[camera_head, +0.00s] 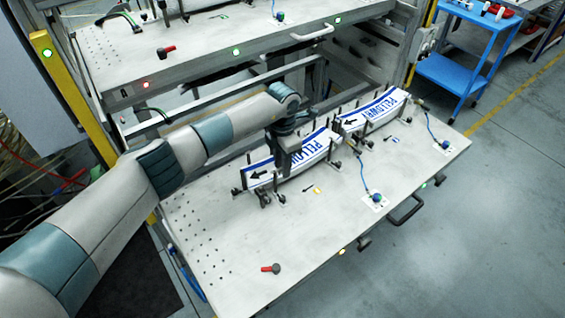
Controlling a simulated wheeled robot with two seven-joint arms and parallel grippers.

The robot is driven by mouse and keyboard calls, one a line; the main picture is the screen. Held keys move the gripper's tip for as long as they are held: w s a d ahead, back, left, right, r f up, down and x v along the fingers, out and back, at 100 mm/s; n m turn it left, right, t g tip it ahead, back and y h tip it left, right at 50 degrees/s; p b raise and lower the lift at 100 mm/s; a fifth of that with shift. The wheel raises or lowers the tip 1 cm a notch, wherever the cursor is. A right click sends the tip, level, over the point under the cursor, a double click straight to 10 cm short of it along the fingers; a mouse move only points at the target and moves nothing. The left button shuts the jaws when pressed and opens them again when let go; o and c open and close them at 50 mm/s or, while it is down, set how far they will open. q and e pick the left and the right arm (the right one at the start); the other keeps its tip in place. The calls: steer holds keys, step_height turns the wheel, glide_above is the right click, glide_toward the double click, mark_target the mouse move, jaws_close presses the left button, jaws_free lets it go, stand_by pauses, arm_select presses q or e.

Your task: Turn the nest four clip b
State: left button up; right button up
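Two curved stacks of white labels with blue lettering stand in nests on the pulled-out lower drawer: a left stack (318,150) and a right stack (378,110). Dark posts and small dark clips surround them. One clip group (265,199) is at the front left of the left stack; another clip (336,165) is near its right end. I cannot tell which one is nest four clip b. My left gripper (286,172) points down over the middle of the left stack, hiding part of it. Its fingers are too small and dark to read. My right gripper is not in view.
The lower drawer (330,230) has bare room at its front, with a red-handled part (271,268) lying there. Blue-capped parts (376,199) sit on cables. The upper drawer (200,62) is above and behind. A blue cart (458,55) stands at right.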

arm_select(q)
jaws_close()
